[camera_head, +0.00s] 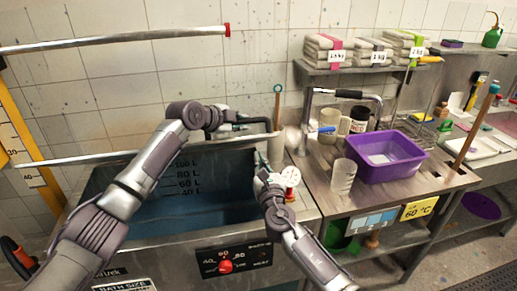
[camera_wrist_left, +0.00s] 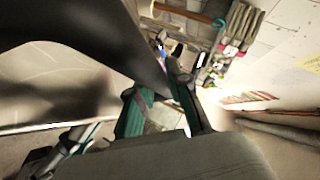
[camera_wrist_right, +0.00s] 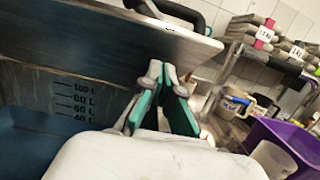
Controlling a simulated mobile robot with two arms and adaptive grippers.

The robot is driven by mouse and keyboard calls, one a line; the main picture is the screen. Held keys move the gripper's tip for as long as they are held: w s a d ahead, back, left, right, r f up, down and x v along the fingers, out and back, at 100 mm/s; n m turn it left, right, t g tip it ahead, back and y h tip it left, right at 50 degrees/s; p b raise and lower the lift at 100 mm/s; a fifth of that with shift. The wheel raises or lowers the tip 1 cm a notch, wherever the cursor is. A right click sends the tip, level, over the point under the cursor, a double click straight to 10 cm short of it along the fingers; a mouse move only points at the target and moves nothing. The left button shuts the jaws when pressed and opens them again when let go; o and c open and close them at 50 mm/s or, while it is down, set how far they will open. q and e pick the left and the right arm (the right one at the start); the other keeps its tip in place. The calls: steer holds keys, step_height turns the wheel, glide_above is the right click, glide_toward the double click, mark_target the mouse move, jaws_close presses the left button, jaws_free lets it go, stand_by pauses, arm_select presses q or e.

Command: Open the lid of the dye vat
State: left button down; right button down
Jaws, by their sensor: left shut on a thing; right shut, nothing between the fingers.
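The dye vat (camera_head: 300,203) is a steel tank with blue liquid and litre marks on its inner wall. Its lid (camera_head: 90,158) shows nearly edge-on in the head view, raised above the vat, with the interior visible below. In the right wrist view the lid (camera_wrist_right: 75,25) is a grey panel across the top.
A wooden-topped counter at right holds a purple tub (camera_head: 385,158), a beaker (camera_head: 343,177) and mugs. A shelf (camera_head: 350,68) above bears folded cloth stacks. A metal rail (camera_head: 120,40) crosses the upper left.

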steer(key=shift+w+a+r, duration=0.15)
steer(key=shift+w+r, duration=0.3)
steer(key=shift+r, duration=0.25)
steer(key=shift+w+a+r, duration=0.1)
steer(key=shift+w+r, duration=0.3)
steer(key=shift+r, duration=0.3)
steer(key=shift+r, duration=0.1)
